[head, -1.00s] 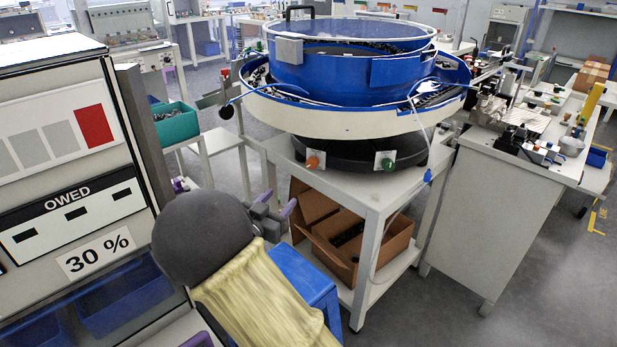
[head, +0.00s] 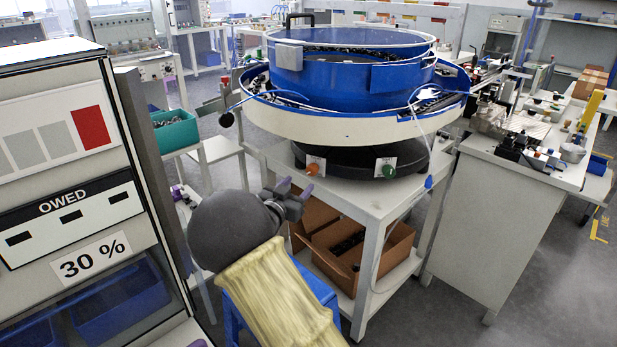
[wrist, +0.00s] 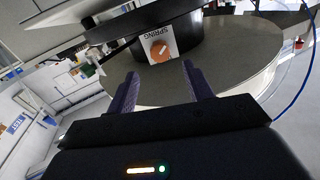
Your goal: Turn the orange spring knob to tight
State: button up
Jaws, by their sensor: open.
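The orange spring knob (head: 313,168) sits on the black base under the blue bowl, at the front left of the bowl's stand. In the wrist view the orange knob (wrist: 160,48) shows on a white plate labelled SPRING, ahead of my fingers and between their lines. A light pointer mark shows on it, too small to read its setting. My gripper (head: 296,189) is open and empty, left of and just below the knob in the head view, apart from it. Its two purple fingers (wrist: 162,82) show in the wrist view.
A green knob (head: 386,168) sits right of the orange one on the same base. The blue bowl (head: 350,75) with its wide white rim hangs over both. The white stand (head: 370,198) has cardboard boxes (head: 372,262) on its lower shelf.

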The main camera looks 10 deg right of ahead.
aim_at(310, 172)
jog(key=b+x, duration=0.1)
jog(key=x, duration=0.6)
jog(key=shift+w+d, duration=0.15)
jog(key=shift+w, duration=0.1)
jog(key=c, duration=1)
